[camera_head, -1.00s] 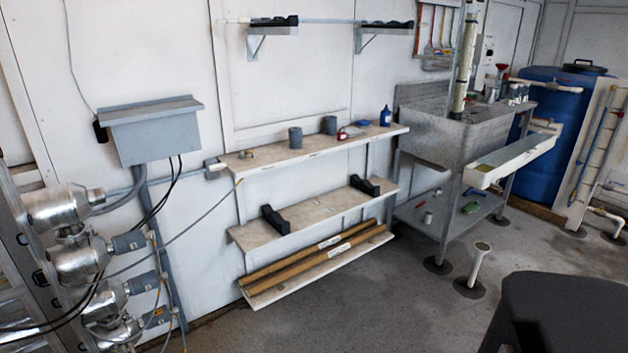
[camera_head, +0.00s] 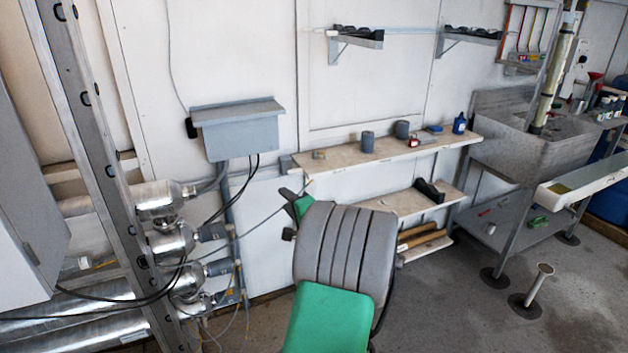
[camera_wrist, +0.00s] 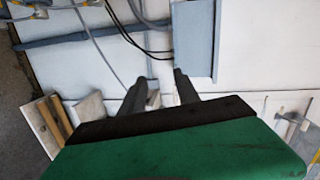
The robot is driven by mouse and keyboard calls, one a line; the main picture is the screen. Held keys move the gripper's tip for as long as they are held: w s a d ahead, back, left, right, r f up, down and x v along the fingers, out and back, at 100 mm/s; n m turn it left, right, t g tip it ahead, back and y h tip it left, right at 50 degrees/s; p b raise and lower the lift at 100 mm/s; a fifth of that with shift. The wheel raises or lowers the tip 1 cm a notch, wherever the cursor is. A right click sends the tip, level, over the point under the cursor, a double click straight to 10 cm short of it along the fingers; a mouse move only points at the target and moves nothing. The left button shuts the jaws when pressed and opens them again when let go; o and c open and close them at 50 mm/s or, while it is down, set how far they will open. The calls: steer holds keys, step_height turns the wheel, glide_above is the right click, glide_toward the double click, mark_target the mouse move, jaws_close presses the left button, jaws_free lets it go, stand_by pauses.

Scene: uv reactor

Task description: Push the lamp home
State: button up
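My gripper (camera_wrist: 165,80) shows in the wrist view with its two dark fingers apart and nothing visible between them. It points toward the white wall and cables below the grey wall box (camera_head: 238,128). In the head view it is mostly hidden by my green and grey arm. Several shiny metal cylinders (camera_head: 170,240) with grey end fittings (camera_head: 212,232) stick out of a metal frame at the left, apart from my gripper. A long thin pale tube (camera_head: 410,32) lies across the upper wall brackets. I cannot tell which part is the lamp.
Dark cables (camera_head: 222,200) hang from the wall box across the cylinder ends. A shelf (camera_head: 375,155) with small parts is on the wall. A sink (camera_head: 535,140) stands at the right. The floor (camera_head: 450,310) in front is mostly clear.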

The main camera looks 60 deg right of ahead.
mark_target(297, 173)
steer(key=s+d+r+m+h, duration=0.2)
steer(key=s+d+m, duration=0.1)
steer(key=s+d, duration=0.2)
steer(key=x, duration=0.4)
steer(key=p+x, duration=0.1)
steer(key=x, duration=0.4)
steer(key=p+x, duration=0.1)
steer(key=x, duration=0.3)
steer(key=shift+w+d+r, duration=0.1)
steer(key=shift+w+r, duration=0.05)
steer(key=shift+r, duration=0.1)
steer(key=shift+c, duration=0.6)
jaws_close()
